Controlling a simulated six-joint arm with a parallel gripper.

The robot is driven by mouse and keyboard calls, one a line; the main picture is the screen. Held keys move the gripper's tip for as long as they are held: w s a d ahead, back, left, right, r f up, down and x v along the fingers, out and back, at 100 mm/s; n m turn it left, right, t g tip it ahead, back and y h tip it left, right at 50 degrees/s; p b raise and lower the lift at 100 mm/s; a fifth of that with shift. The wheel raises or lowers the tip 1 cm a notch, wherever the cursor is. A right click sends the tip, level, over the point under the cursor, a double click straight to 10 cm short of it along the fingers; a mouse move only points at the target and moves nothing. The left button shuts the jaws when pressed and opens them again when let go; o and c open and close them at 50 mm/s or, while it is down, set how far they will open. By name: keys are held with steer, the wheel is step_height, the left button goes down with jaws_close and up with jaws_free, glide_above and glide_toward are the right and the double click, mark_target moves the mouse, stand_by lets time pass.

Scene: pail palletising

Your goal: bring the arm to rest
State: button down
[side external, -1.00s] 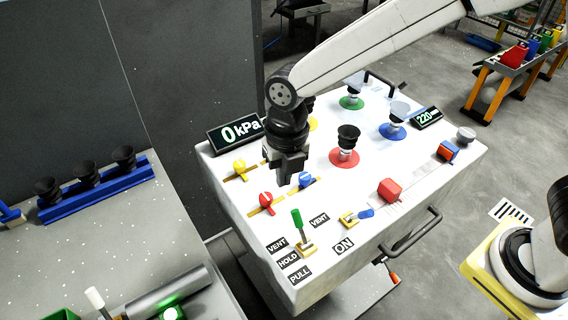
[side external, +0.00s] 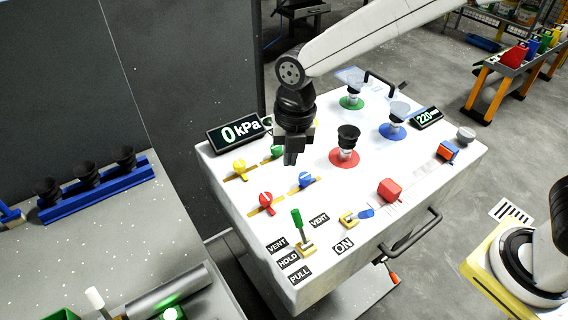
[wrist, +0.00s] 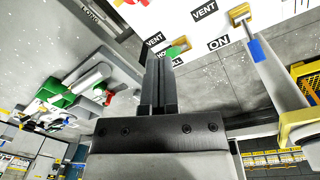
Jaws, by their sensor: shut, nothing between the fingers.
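My gripper (side external: 290,156) is shut and empty. It points down and hangs above the back left part of the white control box (side external: 330,215). In the side external view it covers a patch of the panel between the pressure display and the red-based suction cup. In the wrist view my gripper (wrist: 158,60) shows its two fingers side by side with no object between them. The panel labels and the green-handled lever (wrist: 176,50) show beyond the fingertips.
Suction cups on red (side external: 346,150), blue (side external: 394,122) and green (side external: 352,92) bases stand right of my gripper. A blue rack (side external: 95,190) with black cups is at left.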

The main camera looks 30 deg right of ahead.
steer(key=s+d+f+m+t, duration=0.1)
steer(key=s+d+m, duration=0.4)
steer(key=d+m, duration=0.5)
steer(key=s+d+f+m+t, duration=0.1)
steer(key=s+d+m, duration=0.5)
steer(key=m, duration=1.4)
steer(key=shift+d+f+h, duration=0.4)
steer(key=shift+d+f, duration=0.2)
steer(key=shift+d, duration=1.35)
